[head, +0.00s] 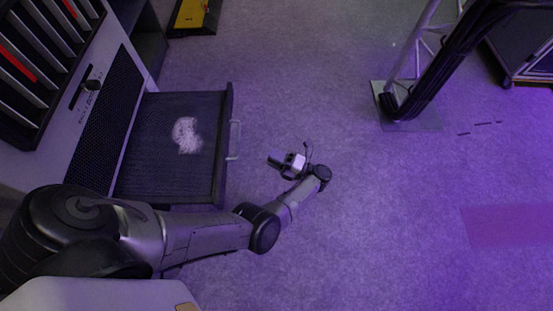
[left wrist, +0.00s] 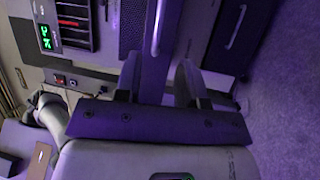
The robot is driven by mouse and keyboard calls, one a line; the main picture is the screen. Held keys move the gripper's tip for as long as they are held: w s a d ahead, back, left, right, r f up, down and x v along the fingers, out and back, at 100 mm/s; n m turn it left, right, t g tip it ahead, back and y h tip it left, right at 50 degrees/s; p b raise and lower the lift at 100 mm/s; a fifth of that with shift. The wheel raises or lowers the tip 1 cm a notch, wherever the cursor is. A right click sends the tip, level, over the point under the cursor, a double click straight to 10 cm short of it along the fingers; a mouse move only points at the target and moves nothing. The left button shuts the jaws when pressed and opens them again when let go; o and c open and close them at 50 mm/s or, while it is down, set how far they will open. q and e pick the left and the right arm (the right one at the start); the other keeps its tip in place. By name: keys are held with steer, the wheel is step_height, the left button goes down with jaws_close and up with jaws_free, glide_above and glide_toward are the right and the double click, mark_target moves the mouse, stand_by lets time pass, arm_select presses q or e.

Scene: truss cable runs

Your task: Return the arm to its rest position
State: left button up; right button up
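My left arm comes in from the lower left of the head view and reaches over the floor. My left gripper (head: 278,162) is at its end, to the right of the open drawer's handle (head: 234,140) and apart from it. In the left wrist view the two fingers of the left gripper (left wrist: 158,75) stand apart with nothing held between them. The handle (left wrist: 157,28) shows beyond the fingertips. My right gripper is in neither view.
The dark drawer (head: 218,168) is pulled out of the rack cabinet (head: 105,110), with a whitish patch (head: 187,135) inside. A truss upright with black cables (head: 440,75) stands on a base plate (head: 410,119) at upper right. A yellow item (head: 191,14) lies at the top. The middle floor is clear.

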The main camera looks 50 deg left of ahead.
arm_select(q)
steer(key=shift+w+d, duration=0.15)
steer(key=shift+d, duration=0.2)
stand_by(0.5)
